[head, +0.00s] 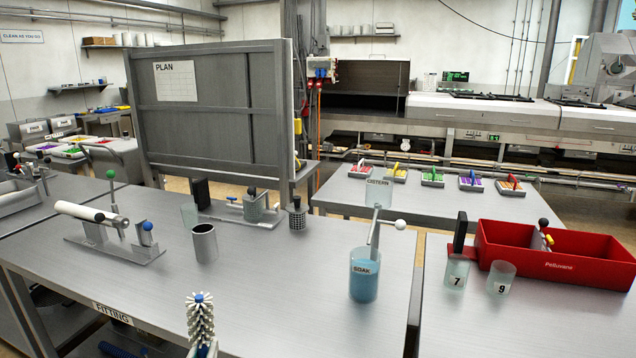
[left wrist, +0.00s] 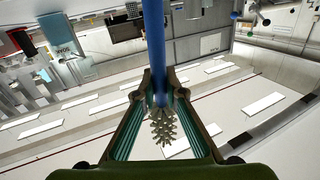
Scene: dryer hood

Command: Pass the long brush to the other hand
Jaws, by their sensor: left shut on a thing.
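The long brush has a blue rod (left wrist: 154,45) and a head of pale bristles. In the head view its bristle head (head: 200,318), with a blue tip, stands up at the bottom edge, in front of the fitting table. My left gripper (left wrist: 162,92) is shut on the blue rod, which passes between its fingertips. The bristles also show between the fingers in the left wrist view (left wrist: 163,128). Only a little of my left gripper shows at the bottom edge of the head view. My right gripper is in neither view.
The fitting table (head: 300,285) holds a blue SOAK beaker (head: 364,280), a dark open cylinder (head: 204,243) and a roller fixture (head: 110,232). A red crate (head: 560,266) and glass beakers marked 7 and 9 stand on the right table. The fitting table's front middle is clear.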

